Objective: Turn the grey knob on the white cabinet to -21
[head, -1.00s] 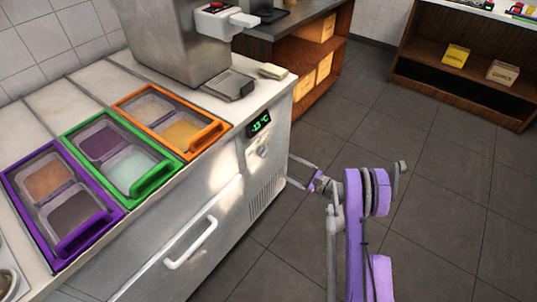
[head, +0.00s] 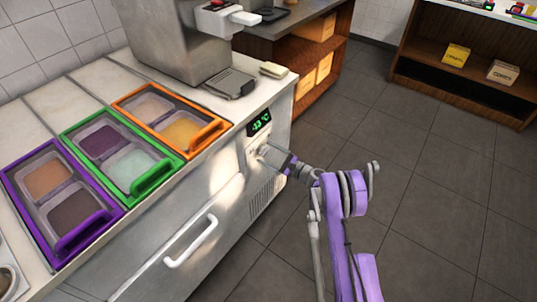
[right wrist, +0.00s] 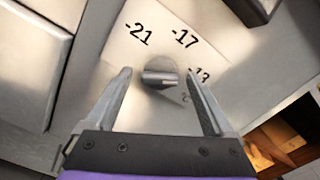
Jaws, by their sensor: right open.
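The grey knob (right wrist: 160,74) is on the front of the white cabinet (head: 228,190), on a plate with the marks -21, -17 and -13. In the right wrist view, the knob's ridge lies roughly level, and the -13 mark is partly hidden behind a finger. My right gripper (right wrist: 160,85) is open, with one finger on either side of the knob and gaps visible. In the head view, my right gripper (head: 268,160) reaches the knob from the right. The green display (head: 259,123) above the knob reads -13 °C. My left gripper is not in view.
Purple (head: 70,245), green (head: 150,180) and orange (head: 205,137) framed topping bins sit in the cabinet top. A white drawer handle (head: 190,243) sticks out left of the knob. The tiled floor to the right is clear.

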